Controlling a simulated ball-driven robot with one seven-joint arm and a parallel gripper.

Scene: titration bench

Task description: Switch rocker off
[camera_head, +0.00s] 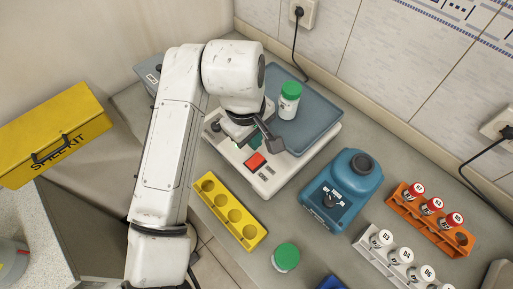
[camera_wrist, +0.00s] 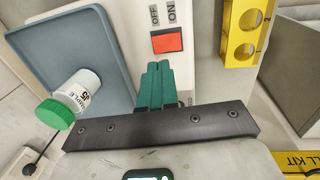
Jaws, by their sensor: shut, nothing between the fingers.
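The rocker is a white device (camera_head: 268,188) with a blue-grey tray (camera_head: 318,112) on top; the tray also fills the left of the wrist view (camera_wrist: 62,50). Its red switch (camera_head: 256,162) is on the front panel and also shows in the wrist view (camera_wrist: 167,41), beside the labels OFF and ON. I cannot tell which side is pressed in. My gripper (camera_head: 256,142) is over the panel, partly hidden by my wrist. In the wrist view its green fingers (camera_wrist: 157,68) are shut together and empty, with their tips close to the switch. I cannot tell whether they touch it.
A white bottle with a green cap (camera_head: 289,98) stands on the tray. A yellow rack (camera_head: 228,208) sits in front of the device. A blue instrument (camera_head: 343,190), an orange rack (camera_head: 432,218) and a white rack (camera_head: 402,258) of vials are to the right.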

